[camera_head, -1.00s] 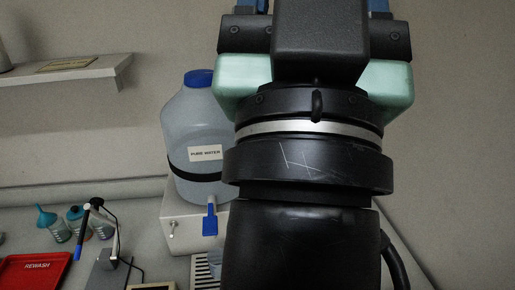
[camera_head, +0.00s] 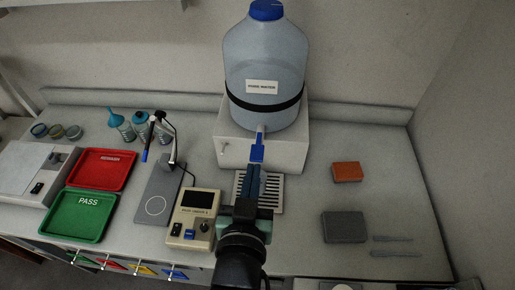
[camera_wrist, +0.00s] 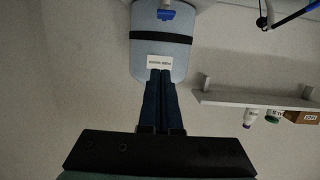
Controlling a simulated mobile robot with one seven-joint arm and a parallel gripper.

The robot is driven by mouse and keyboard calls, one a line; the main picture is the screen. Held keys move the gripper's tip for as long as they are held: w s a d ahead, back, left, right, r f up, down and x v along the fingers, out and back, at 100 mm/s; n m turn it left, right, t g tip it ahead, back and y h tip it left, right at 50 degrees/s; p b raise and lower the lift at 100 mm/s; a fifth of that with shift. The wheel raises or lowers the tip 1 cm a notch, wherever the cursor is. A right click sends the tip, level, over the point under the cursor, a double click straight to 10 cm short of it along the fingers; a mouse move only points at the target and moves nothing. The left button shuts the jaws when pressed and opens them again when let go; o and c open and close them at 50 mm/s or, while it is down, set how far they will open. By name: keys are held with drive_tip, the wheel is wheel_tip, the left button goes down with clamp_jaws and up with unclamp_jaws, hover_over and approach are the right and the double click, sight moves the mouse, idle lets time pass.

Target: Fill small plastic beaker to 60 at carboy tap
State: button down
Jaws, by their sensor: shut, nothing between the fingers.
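The carboy (camera_head: 265,55) is a large translucent bottle with a blue cap, a black strap and a white label. It stands on a white box, and its blue tap (camera_head: 257,150) points forward over a slatted drip tray (camera_head: 275,195). My gripper (camera_head: 254,170) is shut and empty in front of the tap, above the tray; I cannot tell whether it touches the tap. In the wrist view my closed fingers (camera_wrist: 160,73) point toward the carboy (camera_wrist: 148,62), which appears upside down with its tap at the top. No small beaker can be made out; my arm hides part of the tray.
Left of the tray are a beige instrument (camera_head: 194,215), a grey stand (camera_head: 158,200), a red tray (camera_head: 102,168) and a green tray (camera_head: 77,215). An orange block (camera_head: 346,172) and a grey block (camera_head: 344,227) lie to the right. The bench between them and the tray is clear.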

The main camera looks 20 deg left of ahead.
drive_tip(key=shift+s+f, duration=0.2)
drive_tip(key=shift+f, duration=0.2)
drive_tip(key=shift+a, duration=0.1)
drive_tip(key=p, duration=0.3)
hover_over(256, 158)
wheel_tip(256, 158, down, 2)
drive_tip(key=f, duration=0.2)
drive_tip(key=s+f, duration=0.1)
drive_tip(key=shift+s+d, duration=0.1)
drive_tip(key=shift+d, duration=0.2)
drive_tip(key=shift+f+p, duration=0.35)
drive_tip(key=shift+f, duration=0.3)
drive_tip(key=shift+f, duration=0.1)
